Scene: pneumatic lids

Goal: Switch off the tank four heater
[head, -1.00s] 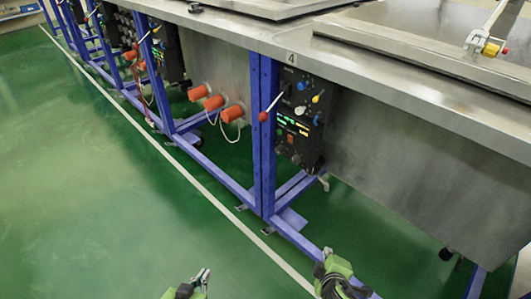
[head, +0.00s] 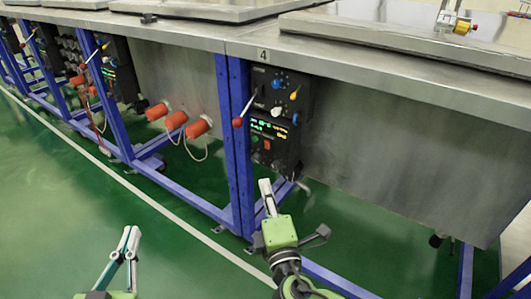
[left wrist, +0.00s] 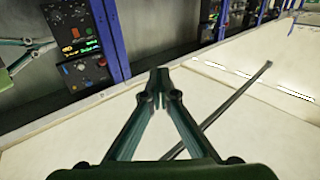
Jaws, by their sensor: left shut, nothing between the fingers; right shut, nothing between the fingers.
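The tank four control panel (head: 275,122) is a black box under the counter edge, below the label "4" (head: 263,56). It carries blue knobs, a yellow knob, lit green and yellow displays, and an orange-red switch (head: 267,145) low down. Labels are too small to read, so I cannot tell which control is the heater's. A red-knobbed lever (head: 238,122) sticks out at its left. My right gripper (head: 266,184) is shut and empty, just below the panel in the picture. My left gripper (head: 131,232) is shut, empty, over the floor; its fingertips show in the left wrist view (left wrist: 157,77).
Blue frame posts (head: 237,140) stand beside the panel, with a lower blue rail. Orange plugs (head: 177,122) with cables are to the left. A steel tank wall (head: 400,160) is to the right. Green floor (head: 60,210) is open at lower left.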

